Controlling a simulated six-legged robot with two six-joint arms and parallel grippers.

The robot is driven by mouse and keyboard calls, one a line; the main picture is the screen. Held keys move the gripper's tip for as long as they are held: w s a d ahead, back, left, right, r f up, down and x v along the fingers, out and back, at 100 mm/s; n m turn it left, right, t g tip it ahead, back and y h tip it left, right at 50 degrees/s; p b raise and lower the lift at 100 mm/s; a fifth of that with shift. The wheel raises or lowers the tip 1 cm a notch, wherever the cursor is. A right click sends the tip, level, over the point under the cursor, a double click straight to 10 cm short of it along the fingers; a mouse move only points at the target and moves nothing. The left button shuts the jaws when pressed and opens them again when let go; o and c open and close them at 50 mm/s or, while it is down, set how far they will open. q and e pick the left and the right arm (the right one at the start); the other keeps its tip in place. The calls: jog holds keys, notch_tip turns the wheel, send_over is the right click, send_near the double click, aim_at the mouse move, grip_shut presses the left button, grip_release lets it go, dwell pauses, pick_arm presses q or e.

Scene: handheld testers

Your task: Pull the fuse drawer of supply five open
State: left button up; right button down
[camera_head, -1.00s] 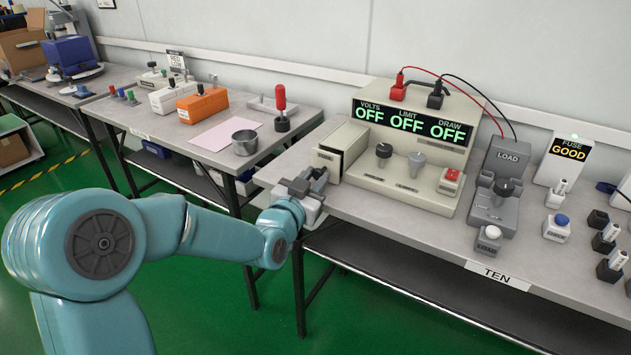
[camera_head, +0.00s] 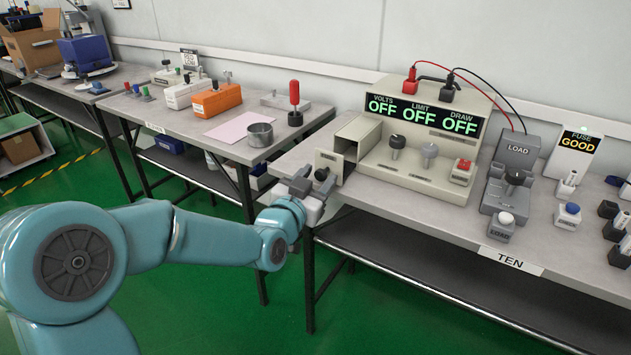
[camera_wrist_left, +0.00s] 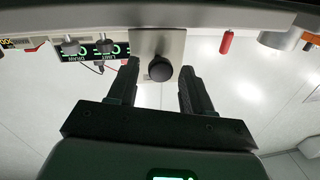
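The fuse drawer's cream front plate (camera_head: 328,162) with a round black knob (camera_head: 321,174) stands out ahead of its cream housing (camera_head: 358,135), at the left of the bench supply (camera_head: 425,150). There is a visible gap between plate and housing. My left gripper (camera_head: 312,182) is just in front of the knob. In the left wrist view, the front plate (camera_wrist_left: 158,43) and knob (camera_wrist_left: 160,69) show upside down. The knob lies between the tips of my open left gripper (camera_wrist_left: 159,68), with clear space on both sides. My right gripper is not in view.
Right of the supply are a grey load box (camera_head: 512,165), a white fuse sign (camera_head: 573,150) reading GOOD and several small blocks. A neighbouring bench on the left holds a metal cup (camera_head: 260,134) and an orange box (camera_head: 217,99). The floor before the benches is clear.

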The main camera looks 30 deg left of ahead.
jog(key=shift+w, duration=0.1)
pick_arm(q)
jog(key=s+d+b, duration=0.2)
jog(key=s+b, duration=0.4)
jog(key=s, duration=1)
jog(key=shift+d, duration=0.25)
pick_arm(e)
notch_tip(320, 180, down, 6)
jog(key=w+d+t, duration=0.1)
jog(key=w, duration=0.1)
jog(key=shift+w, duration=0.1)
